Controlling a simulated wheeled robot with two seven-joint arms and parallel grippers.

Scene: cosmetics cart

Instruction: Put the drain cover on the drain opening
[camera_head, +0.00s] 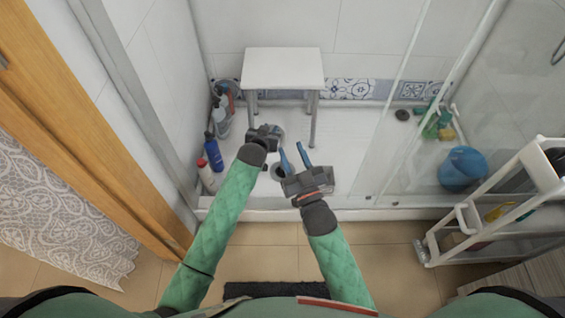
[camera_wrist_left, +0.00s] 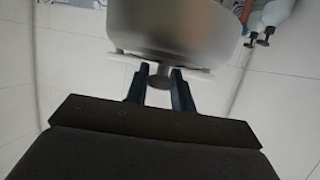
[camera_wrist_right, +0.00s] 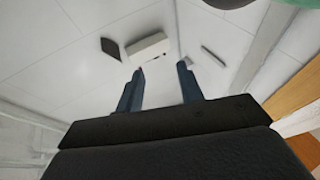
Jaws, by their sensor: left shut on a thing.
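The drain cover (camera_head: 279,131) is a round, metallic grey piece at my left gripper (camera_head: 265,134) in the head view. In the left wrist view, the cover (camera_wrist_left: 180,28) fills the top middle, and its small dark knob sits between the blue fingers of my left gripper (camera_wrist_left: 160,92). That gripper is shut on it. The drain opening (camera_head: 277,171) is a dark round hole in the white shower floor, nearer me than the cover and partly hidden by my right gripper (camera_head: 294,158). My right gripper's fingers (camera_wrist_right: 158,80) are apart with nothing between them.
A white stool (camera_head: 283,68) stands behind the grippers. Bottles, including a blue one (camera_head: 213,152), line the left wall. A blue round container (camera_head: 462,168) is on the right, near a white cart (camera_head: 470,218). The shower's raised front edge (camera_head: 400,214) lies nearer me.

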